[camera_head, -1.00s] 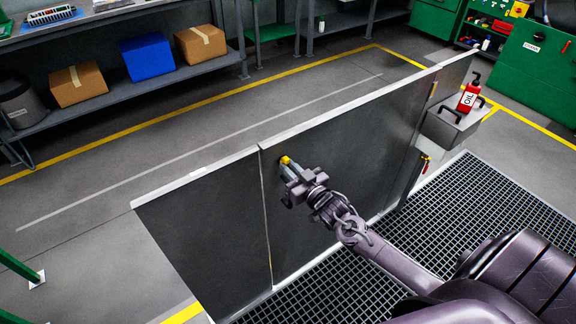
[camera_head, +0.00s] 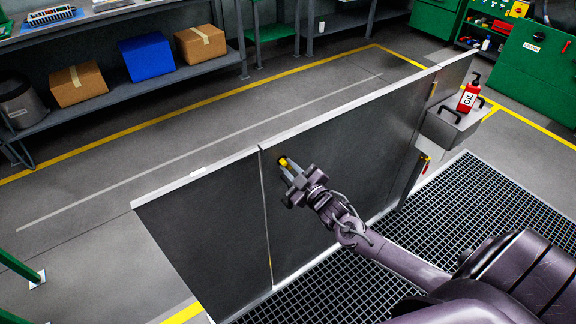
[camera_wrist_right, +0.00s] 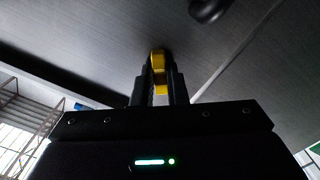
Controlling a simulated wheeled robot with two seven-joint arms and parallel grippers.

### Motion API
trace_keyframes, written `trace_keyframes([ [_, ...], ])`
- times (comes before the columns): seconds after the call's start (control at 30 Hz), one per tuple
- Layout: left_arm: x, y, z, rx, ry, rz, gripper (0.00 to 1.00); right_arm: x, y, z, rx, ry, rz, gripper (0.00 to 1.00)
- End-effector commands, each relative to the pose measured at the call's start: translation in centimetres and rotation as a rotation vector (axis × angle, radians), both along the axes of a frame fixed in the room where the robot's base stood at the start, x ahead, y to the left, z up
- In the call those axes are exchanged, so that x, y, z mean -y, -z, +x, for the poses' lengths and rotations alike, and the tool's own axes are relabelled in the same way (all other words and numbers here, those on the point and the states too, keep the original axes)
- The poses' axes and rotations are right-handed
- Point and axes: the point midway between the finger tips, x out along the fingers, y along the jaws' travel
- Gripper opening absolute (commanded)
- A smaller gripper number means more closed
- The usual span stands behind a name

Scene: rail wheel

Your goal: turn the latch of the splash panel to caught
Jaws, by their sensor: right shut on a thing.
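The splash panel (camera_head: 345,155) is a dark grey upright wall with a pale top edge. Its latch (camera_head: 283,161) is a small yellow piece on the panel's face, just right of a vertical seam. My right gripper (camera_head: 287,167) is shut on the latch, with the arm reaching in from the lower right. In the right wrist view the yellow latch (camera_wrist_right: 158,62) sits between the two dark fingers (camera_wrist_right: 159,84) against the panel. The fingers hide part of the latch, and I cannot tell its exact angle. My left gripper is out of view.
A grey box with a red oil bottle (camera_head: 468,97) on it stands at the panel's right end. A dark grating (camera_head: 480,200) covers the floor on the near side. Shelves with boxes (camera_head: 146,56) stand beyond the panel. A black rounded part (camera_wrist_right: 208,9) shows near the latch.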

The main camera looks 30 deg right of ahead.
Motion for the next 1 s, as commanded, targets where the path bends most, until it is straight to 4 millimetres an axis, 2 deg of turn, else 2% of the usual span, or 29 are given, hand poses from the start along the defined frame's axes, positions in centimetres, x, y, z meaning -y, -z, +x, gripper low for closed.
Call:
trace_keyframes([
  [0.1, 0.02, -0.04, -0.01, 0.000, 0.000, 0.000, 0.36, 0.00, -0.01, 0.01, 0.010, -0.001, -0.140, 0.00],
  [0.17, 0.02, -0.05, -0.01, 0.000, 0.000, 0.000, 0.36, -0.02, 0.01, 0.00, 0.013, -0.001, -0.174, 0.00],
  [0.47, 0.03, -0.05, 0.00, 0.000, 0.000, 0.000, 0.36, -0.01, 0.01, 0.00, 0.015, -0.001, -0.193, 0.00],
  [0.8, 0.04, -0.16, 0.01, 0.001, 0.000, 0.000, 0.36, 0.03, -0.03, 0.02, 0.044, -0.001, -0.568, 0.00],
  [1.0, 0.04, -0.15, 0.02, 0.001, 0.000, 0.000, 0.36, 0.02, -0.01, 0.00, 0.045, 0.001, -0.582, 0.00],
])
